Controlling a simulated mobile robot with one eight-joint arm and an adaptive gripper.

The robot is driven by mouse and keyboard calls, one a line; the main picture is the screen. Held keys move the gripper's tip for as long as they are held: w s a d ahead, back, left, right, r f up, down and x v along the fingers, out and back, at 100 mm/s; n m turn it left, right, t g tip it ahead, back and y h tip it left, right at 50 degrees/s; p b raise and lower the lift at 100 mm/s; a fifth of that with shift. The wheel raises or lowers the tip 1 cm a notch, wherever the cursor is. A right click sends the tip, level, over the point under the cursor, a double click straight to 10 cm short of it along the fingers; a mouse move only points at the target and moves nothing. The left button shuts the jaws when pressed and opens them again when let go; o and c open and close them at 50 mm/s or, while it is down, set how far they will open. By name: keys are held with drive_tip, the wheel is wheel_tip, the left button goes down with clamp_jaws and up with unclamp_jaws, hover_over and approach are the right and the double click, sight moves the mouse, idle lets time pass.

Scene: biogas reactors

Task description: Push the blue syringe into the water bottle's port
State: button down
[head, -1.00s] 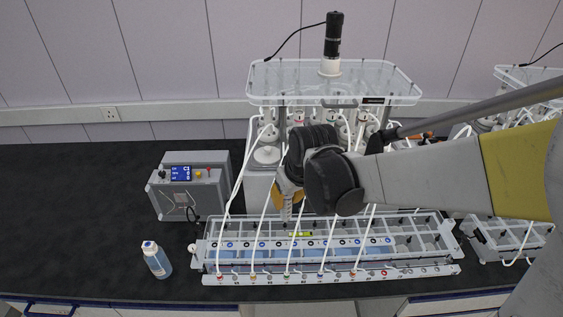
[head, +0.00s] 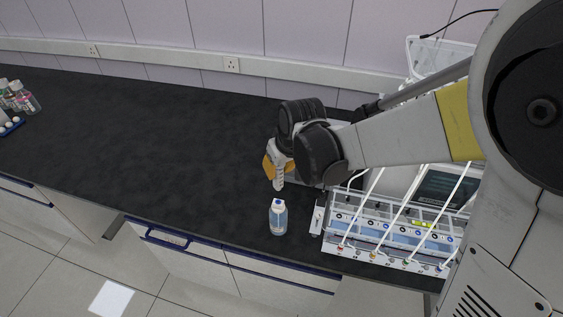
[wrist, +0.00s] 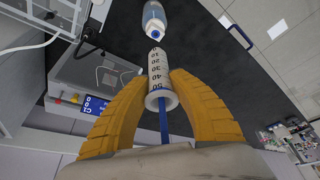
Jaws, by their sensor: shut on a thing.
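My gripper (wrist: 161,105) is shut on the syringe (wrist: 158,68), a clear barrel with black number marks and a blue plunger rod. In the head view the syringe (head: 279,181) hangs tip down from my gripper (head: 278,168), its tip above and behind the water bottle. The water bottle (head: 278,218) stands upright on the black bench, clear with pale blue liquid and a white cap with a blue port on top. In the wrist view the bottle (wrist: 154,18) lies past the syringe's tip, with a gap between them.
The reactor rack (head: 375,232) with white tubes stands just right of the bottle. A grey control box (wrist: 88,75) shows in the wrist view. Coloured bottles (head: 22,98) stand at the far left. The black bench (head: 150,140) left of the bottle is clear.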

sight(278, 186)
drive_tip(key=shift+a+f, duration=0.15)
drive_tip(key=shift+d+f+b, duration=0.2)
drive_tip(key=shift+f+b, duration=0.55)
drive_tip(key=shift+f, duration=0.15)
drive_tip(key=shift+f+b, duration=1)
drive_tip(key=shift+f, duration=0.45)
drive_tip(key=shift+s+f+b, duration=0.1)
drive_tip(key=shift+f+b, duration=0.9)
drive_tip(key=shift+b, duration=0.1)
idle(0.5)
idle(0.3)
drive_tip(key=c, duration=1.2)
unclamp_jaws()
drive_tip(key=shift+o, duration=0.2)
drive_tip(key=shift+r, duration=0.1)
